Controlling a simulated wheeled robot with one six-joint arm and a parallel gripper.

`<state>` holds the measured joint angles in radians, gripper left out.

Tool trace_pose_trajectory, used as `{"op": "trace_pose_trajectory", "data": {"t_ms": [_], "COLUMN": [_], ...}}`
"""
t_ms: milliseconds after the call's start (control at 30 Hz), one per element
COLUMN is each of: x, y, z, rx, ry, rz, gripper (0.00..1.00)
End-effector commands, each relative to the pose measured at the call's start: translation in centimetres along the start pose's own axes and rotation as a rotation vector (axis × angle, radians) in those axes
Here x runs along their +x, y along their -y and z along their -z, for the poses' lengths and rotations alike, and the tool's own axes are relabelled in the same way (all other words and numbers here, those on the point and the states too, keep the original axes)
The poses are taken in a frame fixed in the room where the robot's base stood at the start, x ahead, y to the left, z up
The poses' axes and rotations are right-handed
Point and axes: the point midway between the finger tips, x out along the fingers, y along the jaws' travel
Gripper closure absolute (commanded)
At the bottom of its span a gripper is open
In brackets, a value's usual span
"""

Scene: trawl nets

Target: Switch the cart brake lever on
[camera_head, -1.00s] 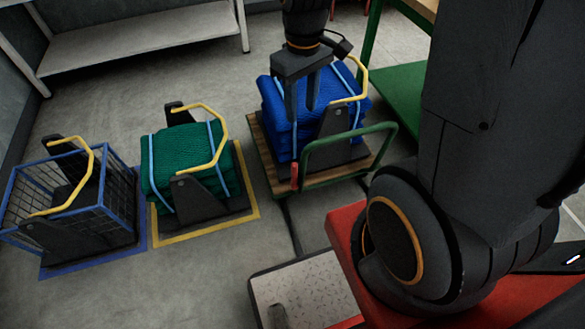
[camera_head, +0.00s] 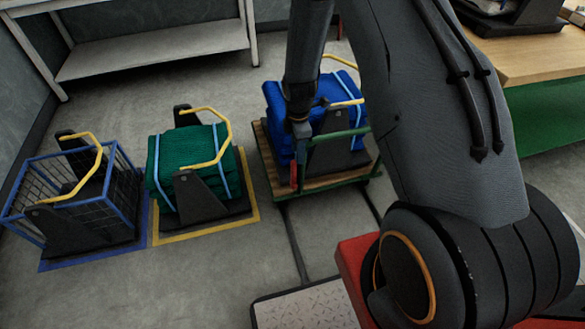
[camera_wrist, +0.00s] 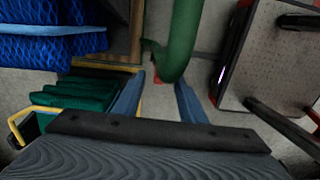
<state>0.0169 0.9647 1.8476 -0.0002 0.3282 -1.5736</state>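The cart is a wooden-decked trolley (camera_head: 325,183) with a green tubular handle (camera_head: 338,135), carrying a blue net bundle (camera_head: 280,125). The brake lever (camera_head: 294,177) is a small red upright piece at the deck's front left corner. My gripper (camera_head: 299,131) is just above the lever in the head view. In the wrist view my gripper (camera_wrist: 160,78) shows two bluish fingers spread apart with a gap between them. The green handle (camera_wrist: 182,40) lies just beyond the fingertips, and a bit of red shows near the left fingertip. I cannot tell whether the fingers touch anything.
A green net bundle (camera_head: 165,180) sits on a stand with yellow rails in a yellow floor outline. A blue wire cage (camera_head: 95,215) stands left of it. A grey bench (camera_head: 150,58) is at the back.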

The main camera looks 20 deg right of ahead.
Motion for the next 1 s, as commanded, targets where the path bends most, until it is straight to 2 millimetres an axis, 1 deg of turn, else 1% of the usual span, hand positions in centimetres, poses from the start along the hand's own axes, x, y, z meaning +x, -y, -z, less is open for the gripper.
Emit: {"op": "trace_pose_trajectory", "data": {"t_ms": [33,167,300,400,600,833,867,1000], "x": [0.7,2.7,4.8,5.9,6.9,6.9,6.9,6.9], "y": [0.2,0.1,0.1,0.1,0.1,0.1,0.1,0.1], "z": [0.6,1.3,1.4,1.3,1.1,1.1,1.1,1.1], "rx": [-0.009,-0.02,-0.02,-0.018,-0.015,-0.014,-0.014,-0.014], "ry": [0.0,0.0,0.0,0.0,0.0,0.0,0.0,0.0], "rz": [0.004,0.003,0.002,0.002,0.0,0.0,0.0,0.0], "gripper": [0.62,0.62,0.62,0.62,0.62,0.62,0.66,0.9]}}
